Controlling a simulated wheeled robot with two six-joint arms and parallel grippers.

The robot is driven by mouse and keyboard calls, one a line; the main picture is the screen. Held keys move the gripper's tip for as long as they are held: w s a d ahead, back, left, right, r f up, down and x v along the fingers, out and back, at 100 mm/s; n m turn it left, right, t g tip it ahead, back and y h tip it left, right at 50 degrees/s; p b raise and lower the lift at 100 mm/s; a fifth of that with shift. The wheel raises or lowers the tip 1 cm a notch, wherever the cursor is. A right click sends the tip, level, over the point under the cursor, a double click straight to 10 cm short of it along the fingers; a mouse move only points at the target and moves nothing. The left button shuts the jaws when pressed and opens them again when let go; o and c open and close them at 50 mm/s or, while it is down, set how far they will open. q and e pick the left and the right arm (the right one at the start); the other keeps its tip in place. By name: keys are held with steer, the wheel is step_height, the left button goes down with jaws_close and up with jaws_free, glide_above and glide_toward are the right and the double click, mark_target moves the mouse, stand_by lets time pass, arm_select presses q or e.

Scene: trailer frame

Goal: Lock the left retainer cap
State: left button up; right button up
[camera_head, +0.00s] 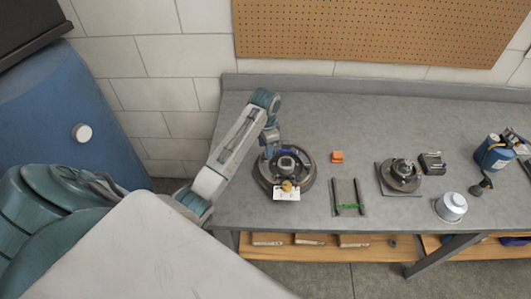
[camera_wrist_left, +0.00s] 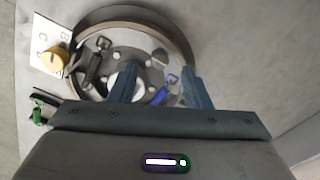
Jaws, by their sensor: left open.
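A round brake assembly with a dark brown rim (camera_head: 262,184) lies on the grey workbench; the rim (camera_wrist_left: 130,14) also shows in the wrist view. Inside it is a pale plate with dark parts and small silver studs. A small blue piece (camera_wrist_left: 160,96) sits in the assembly's lower right in the wrist view. I cannot tell for sure which part is the left retainer cap. My left gripper (camera_wrist_left: 160,84) is open over the assembly, its fingers on either side of that blue piece, with nothing held. In the head view my left gripper (camera_head: 287,160) hides part of the assembly. My right gripper is not in view.
A white lettered card (camera_head: 287,194) with a yellow knob (camera_wrist_left: 53,60) is at the assembly's near edge. To the right are an orange block (camera_head: 337,157), a dark rack with a green piece (camera_head: 350,207), another hub assembly (camera_head: 400,172) and a white cup (camera_head: 451,206).

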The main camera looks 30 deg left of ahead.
arm_select(q)
step_height(320, 180, up, 4)
steer(key=shift+w+f+b, duration=0.1)
steer(key=shift+b, duration=0.55)
step_height(320, 180, up, 4)
steer(key=p, duration=0.3)
steer(key=shift+f, duration=0.15)
steer(key=shift+f, duration=0.1)
